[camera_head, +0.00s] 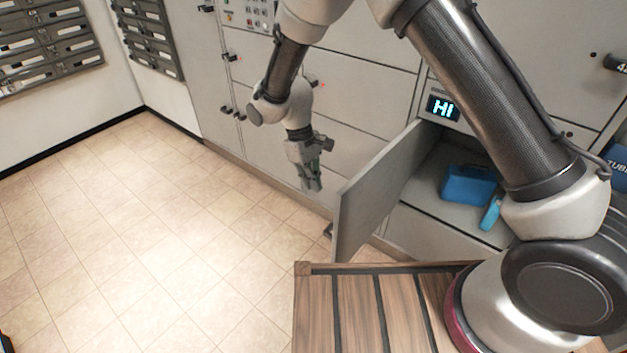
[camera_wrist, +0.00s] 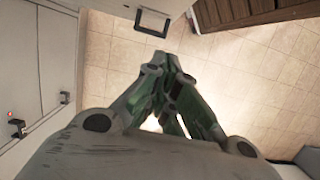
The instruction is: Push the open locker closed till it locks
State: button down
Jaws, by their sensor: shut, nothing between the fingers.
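The open locker door (camera_head: 375,195) is a grey panel that stands swung out from the locker wall, with its free edge toward the floor area. The open compartment (camera_head: 435,178) behind it holds a blue box (camera_head: 468,187) and a lighter blue item (camera_head: 491,213). My gripper (camera_head: 315,187) is shut and empty, pointing down to the left of the door and apart from it. In the wrist view my gripper's fingertips (camera_wrist: 168,62) meet, and a black handle (camera_wrist: 152,21) shows on the pale panel just beyond them.
A small "HI" screen (camera_head: 443,108) sits on the locker wall above the compartment. A slatted wooden surface (camera_head: 345,310) lies in front, near the door's lower end. Other lockers with black handles (camera_head: 232,112) are shut. The tiled floor (camera_head: 150,230) at left is clear.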

jog(key=shift+s+d+f, duration=0.6)
jog(key=shift+d+f, duration=0.15)
jog(key=shift+f, duration=0.4)
jog(key=shift+s+d+f, duration=0.65)
jog(key=shift+d+f, duration=0.1)
jog(key=shift+f, duration=0.35)
jog(key=shift+s+d+f, duration=0.6)
jog(key=shift+d+f, duration=0.15)
jog(key=shift+f, duration=0.4)
